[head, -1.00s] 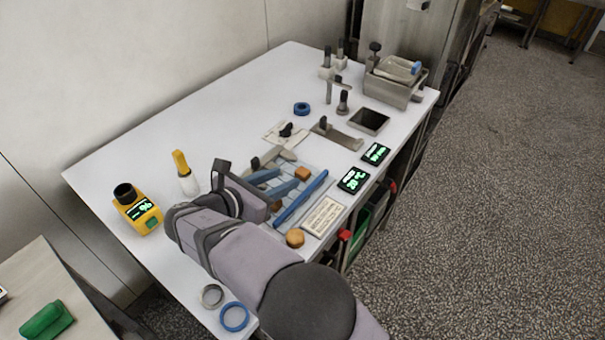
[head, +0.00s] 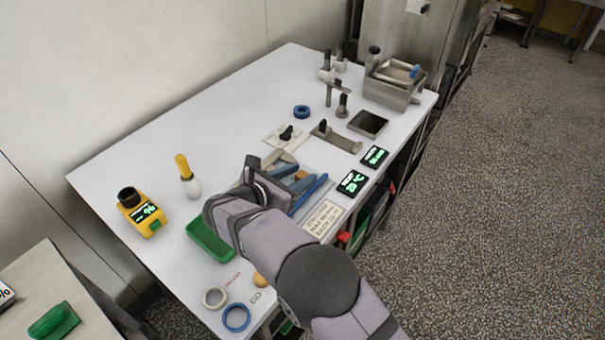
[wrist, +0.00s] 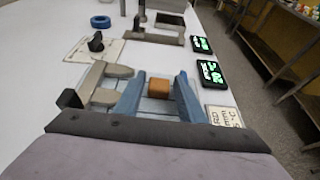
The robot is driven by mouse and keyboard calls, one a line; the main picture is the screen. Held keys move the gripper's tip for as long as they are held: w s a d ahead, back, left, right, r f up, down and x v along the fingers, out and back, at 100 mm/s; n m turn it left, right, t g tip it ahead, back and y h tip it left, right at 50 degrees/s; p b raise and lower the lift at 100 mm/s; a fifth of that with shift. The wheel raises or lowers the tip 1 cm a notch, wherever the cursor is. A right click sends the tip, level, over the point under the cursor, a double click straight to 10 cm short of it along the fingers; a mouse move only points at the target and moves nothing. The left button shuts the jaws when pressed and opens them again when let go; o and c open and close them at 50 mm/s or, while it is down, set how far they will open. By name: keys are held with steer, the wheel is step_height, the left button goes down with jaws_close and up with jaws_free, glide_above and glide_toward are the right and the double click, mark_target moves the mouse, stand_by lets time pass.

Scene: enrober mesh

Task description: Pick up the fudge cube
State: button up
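The brown fudge cube (wrist: 159,88) sits between the two blue fingers of my gripper (wrist: 160,85) in the wrist view. A narrow gap shows on each side of it, so the fingers look open and apart from it. Whether they are level with the cube in height is unclear. In the head view the cube (head: 302,175) shows beside the fingers of my gripper (head: 293,176), over the mesh area. My wrist and arm hide much of the mesh there.
A metal tool (wrist: 105,85) is close left of the fingers. A green tray (head: 207,243) and another brown piece (head: 260,280) lie nearer. The back left of the table is clear.

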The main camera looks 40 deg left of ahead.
mark_target(299, 177)
steer(key=shift+w+f, duration=0.1)
steer(key=shift+w, duration=0.1)
steer(key=c, duration=0.6)
step_height(299, 177, up, 10)
steer(key=shift+r+b, duration=0.1)
steer(key=shift+b, duration=0.6)
